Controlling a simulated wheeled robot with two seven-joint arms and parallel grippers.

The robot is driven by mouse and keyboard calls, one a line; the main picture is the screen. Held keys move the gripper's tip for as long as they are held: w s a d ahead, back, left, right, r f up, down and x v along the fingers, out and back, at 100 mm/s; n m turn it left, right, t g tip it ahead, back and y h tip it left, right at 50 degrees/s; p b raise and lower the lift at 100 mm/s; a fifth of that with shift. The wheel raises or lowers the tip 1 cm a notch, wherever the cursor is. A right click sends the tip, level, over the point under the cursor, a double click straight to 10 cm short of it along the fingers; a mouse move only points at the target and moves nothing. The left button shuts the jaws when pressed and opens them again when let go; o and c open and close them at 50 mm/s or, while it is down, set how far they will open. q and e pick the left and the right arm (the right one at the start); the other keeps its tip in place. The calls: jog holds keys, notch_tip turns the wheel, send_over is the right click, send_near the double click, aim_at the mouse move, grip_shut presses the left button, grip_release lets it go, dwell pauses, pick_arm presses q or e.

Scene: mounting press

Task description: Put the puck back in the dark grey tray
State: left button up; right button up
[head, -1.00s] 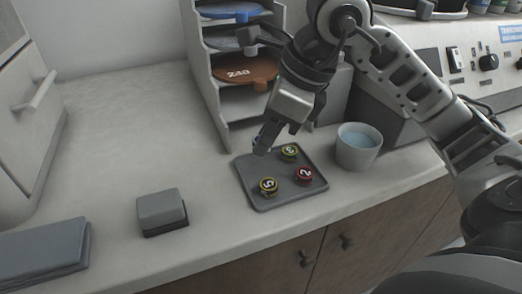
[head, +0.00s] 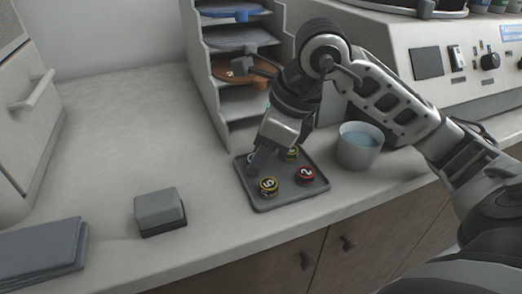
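The dark grey tray (head: 287,201) lies on the counter near its front edge. Three pucks sit in it: a yellow-rimmed one (head: 268,186) at front left, a red one (head: 305,174) at right, and a yellow-green one (head: 291,153) at the back, partly covered by my gripper. My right gripper (head: 256,164) points down over the tray's back left part. It appears shut on another puck (head: 251,157), mostly hidden behind the fingers, low at the tray. I cannot tell whether that puck touches the tray floor. My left gripper is out of view.
A pale cup of bluish liquid (head: 358,153) stands just right of the tray. A shelf rack (head: 214,100) with discs stands behind it. A grey block (head: 159,209) and flat dark slabs (head: 40,247) lie to the left. The counter's left middle is clear.

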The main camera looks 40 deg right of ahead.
jog(key=shift+d+r+p, duration=0.1)
jog(key=shift+r+p, duration=0.2)
jog(key=shift+r, duration=0.25)
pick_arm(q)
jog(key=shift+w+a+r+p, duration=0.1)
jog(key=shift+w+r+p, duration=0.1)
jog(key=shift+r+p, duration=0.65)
pick_arm(e)
jog(key=v, duration=1.1)
jog(key=shift+s, duration=0.15)
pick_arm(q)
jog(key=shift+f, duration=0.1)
